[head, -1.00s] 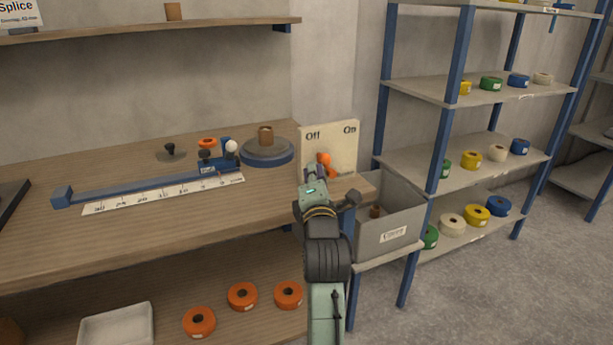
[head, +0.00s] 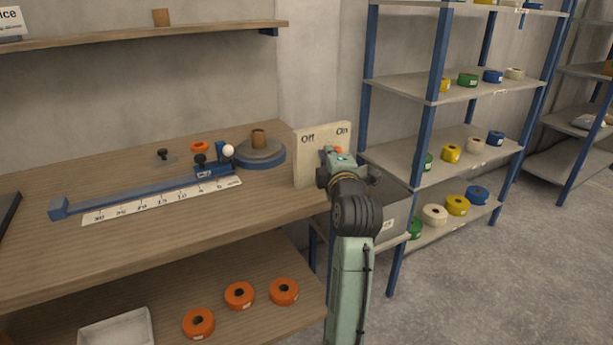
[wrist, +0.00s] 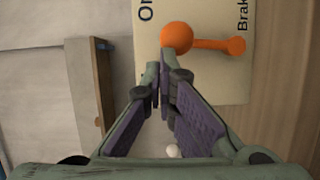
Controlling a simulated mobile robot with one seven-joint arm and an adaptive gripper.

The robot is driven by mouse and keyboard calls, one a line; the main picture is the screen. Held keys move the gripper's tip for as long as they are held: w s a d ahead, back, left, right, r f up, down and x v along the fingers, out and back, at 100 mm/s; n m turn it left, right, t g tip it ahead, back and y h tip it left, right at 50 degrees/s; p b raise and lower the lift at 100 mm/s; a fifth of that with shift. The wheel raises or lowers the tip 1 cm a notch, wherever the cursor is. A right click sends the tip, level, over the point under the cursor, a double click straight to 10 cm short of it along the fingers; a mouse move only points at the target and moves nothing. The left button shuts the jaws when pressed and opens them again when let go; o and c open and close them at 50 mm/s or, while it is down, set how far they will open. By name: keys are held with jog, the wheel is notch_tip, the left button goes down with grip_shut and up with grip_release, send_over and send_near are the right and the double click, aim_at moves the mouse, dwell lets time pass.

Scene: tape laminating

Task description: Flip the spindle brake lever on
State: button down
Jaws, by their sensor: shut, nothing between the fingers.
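The brake panel (head: 308,165) is a cream board with "Off" at left and "On" at right, standing at the bench's right end. Its orange lever (head: 338,150) shows only its knob above my gripper, below "On". In the wrist view the lever (wrist: 205,43) has a round knob and a thin arm. It stands nearly upright, leaning slightly to the "On" side. My gripper (head: 331,158) is in front of the panel. In the wrist view my gripper (wrist: 160,78) is shut and empty, its tips close beside the knob on the "Off" side. I cannot tell whether they touch. "Off" is hidden there.
A blue tape slide with a ruler (head: 160,203) and a round spindle (head: 262,153) with a brown core lie on the bench (head: 130,248), left of the panel. A grey bin (head: 394,218) is partly behind my arm. Shelving with tape rolls stands at right.

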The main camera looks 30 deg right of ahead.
jog(key=d, duration=0.1)
jog(key=d+m, duration=0.1)
jog(key=d, duration=0.1)
jog(key=shift+r+m+g, duration=0.3)
jog(key=shift+r, duration=0.05)
jog(key=shift+w+d+f+m+y, duration=0.15)
jog(key=shift+d+m+y, duration=0.25)
jog(key=shift+d, duration=0.6)
